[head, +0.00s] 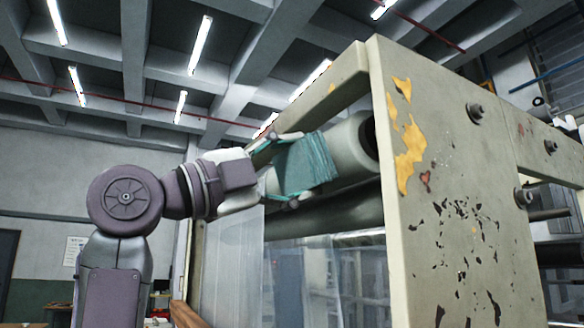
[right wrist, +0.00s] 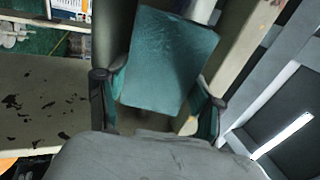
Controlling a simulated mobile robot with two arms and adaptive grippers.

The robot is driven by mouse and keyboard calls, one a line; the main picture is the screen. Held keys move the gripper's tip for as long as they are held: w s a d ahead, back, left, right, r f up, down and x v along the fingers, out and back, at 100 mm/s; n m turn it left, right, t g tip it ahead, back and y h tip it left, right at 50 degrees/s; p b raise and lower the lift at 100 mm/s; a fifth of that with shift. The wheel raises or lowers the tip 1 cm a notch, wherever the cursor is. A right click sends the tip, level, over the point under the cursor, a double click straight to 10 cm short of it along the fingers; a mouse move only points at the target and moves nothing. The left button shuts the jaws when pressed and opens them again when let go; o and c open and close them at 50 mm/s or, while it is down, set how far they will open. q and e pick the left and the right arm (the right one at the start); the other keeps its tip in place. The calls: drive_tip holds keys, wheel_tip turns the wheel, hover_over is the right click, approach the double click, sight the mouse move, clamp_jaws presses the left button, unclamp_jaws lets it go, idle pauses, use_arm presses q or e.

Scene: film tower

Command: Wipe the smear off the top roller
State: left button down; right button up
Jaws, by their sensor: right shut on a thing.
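The top roller (head: 352,143) is a pale grey cylinder running between the side frames of the tower. My right gripper (head: 303,167) is shut on a folded teal cloth (head: 308,163), held up at the roller's near face. The cloth covers part of the roller in the head view; I cannot tell whether it touches. In the right wrist view the cloth (right wrist: 168,62) sits between the two fingers of the right gripper (right wrist: 155,105). I see no smear on the bare part of the roller; the rest is hidden by the cloth and gripper. My left gripper is not in view.
A large beige side panel (head: 455,200) with chipped yellow paint stands close to the right of the roller. A beige beam (head: 325,92) runs above it. A darker roller (head: 330,210) lies below, and clear film (head: 232,270) hangs beneath.

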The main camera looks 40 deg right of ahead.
drive_tip(key=shift+s+d+r, duration=0.1)
drive_tip(key=shift+d+r, duration=0.05)
drive_tip(key=shift+d, duration=0.25)
